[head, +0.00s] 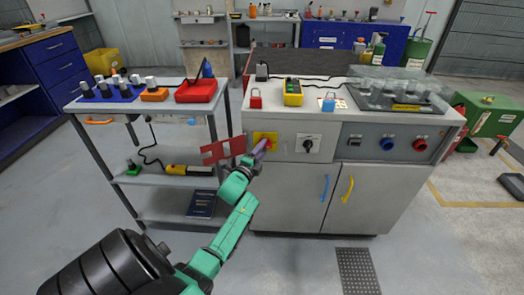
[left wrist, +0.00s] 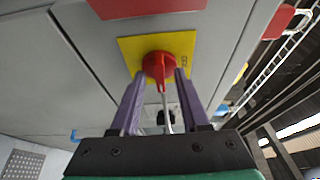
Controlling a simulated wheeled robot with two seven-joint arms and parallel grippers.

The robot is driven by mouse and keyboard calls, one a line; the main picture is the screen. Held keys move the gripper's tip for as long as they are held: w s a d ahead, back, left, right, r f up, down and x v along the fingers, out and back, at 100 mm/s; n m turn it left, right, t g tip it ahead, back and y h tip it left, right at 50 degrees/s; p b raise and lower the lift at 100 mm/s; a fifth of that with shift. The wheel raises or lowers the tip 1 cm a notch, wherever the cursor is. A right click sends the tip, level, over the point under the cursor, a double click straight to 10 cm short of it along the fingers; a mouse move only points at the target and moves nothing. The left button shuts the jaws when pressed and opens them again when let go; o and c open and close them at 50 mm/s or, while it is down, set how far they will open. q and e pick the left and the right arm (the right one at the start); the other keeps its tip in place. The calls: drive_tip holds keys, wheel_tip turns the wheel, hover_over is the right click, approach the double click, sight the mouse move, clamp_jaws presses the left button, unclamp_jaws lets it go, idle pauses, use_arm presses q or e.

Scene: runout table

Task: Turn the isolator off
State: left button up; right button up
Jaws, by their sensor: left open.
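The isolator is a red rotary knob on a yellow plate (head: 272,136), on the front of the grey cabinet's upper panel. In the left wrist view the yellow plate (left wrist: 187,42) and red knob (left wrist: 155,62) show clearly, with the knob's handle running between my fingers. My left gripper (head: 260,147) is at the isolator and hides part of it in the head view. Its purple fingers (left wrist: 160,76) are open, one on each side of the knob's handle; I cannot tell if they touch it. My right gripper is not in view.
A red panel (head: 223,151) juts out left of the isolator, close to my left gripper. A black rotary switch (head: 308,145) and blue and red sockets (head: 388,144) sit further right. A shelf cart (head: 172,178) stands at the left. Cabinet doors (head: 290,190) lie below.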

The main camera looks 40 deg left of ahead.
use_arm(q)
clamp_jaws()
